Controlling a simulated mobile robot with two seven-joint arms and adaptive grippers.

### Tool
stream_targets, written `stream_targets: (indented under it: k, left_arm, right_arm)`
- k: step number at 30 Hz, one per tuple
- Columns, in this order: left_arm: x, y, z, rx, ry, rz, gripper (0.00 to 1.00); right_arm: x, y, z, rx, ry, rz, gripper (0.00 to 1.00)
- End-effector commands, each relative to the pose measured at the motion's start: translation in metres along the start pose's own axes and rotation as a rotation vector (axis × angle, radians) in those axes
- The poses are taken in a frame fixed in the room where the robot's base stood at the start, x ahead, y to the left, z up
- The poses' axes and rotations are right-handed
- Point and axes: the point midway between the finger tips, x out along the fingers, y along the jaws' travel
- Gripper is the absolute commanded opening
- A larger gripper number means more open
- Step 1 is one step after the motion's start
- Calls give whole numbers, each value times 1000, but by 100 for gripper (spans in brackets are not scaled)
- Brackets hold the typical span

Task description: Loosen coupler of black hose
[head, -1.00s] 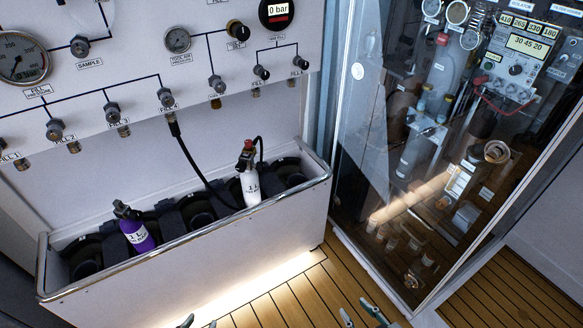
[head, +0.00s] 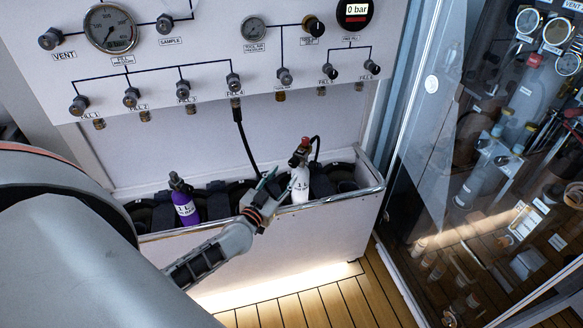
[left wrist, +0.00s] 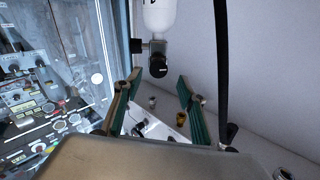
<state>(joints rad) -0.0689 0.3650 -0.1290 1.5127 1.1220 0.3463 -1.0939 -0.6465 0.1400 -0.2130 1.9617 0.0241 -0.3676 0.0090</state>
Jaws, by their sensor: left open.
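The black hose (head: 246,142) hangs from its coupler (head: 236,102) at the FILL 4 outlet of the white panel and runs down toward the trough. In the left wrist view the hose (left wrist: 222,60) passes to the right of the fingers, untouched. My left gripper (head: 271,186) is open and empty in front of the trough, just left of the white cylinder (head: 300,183). In the left wrist view, the left gripper (left wrist: 156,96) has its teal fingers spread, with the white cylinder (left wrist: 158,14) upside down beyond them. My right gripper is out of view.
A purple cylinder (head: 185,208) stands in the trough (head: 330,207) at left. Other FILL outlets and knobs line the panel (head: 215,70). A glass-fronted cabinet (head: 425,150) stands at right. My left arm covers the lower left. Wooden floor (head: 350,300) is clear below.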

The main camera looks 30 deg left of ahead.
Motion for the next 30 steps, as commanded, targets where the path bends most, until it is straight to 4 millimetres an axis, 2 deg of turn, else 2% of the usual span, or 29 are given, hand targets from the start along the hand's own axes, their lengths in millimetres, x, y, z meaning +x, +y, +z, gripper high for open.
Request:
stream_targets:
  k: [3, 10, 15, 23, 27, 28, 30]
  left_arm:
    - [20, 1, 1, 2, 1, 1, 41]
    - [50, 1, 2, 3, -1, 3, 41]
    - [60, 1, 1, 2, -1, 4, 41]
    - [61, 1, 0, 2, -1, 4, 41]
    - [60, 2, 0, 2, 0, 4, 7]
    - [60, 2, 0, 2, 0, 4, 2]
    - [60, 1, 0, 2, 0, 4, 2]
  right_arm:
    - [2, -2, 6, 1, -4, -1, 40]
    - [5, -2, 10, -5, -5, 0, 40]
    - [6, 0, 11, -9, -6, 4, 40]
    - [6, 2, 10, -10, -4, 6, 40]
    - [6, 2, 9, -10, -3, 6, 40]
    - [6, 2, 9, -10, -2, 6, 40]
    - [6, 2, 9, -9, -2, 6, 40]
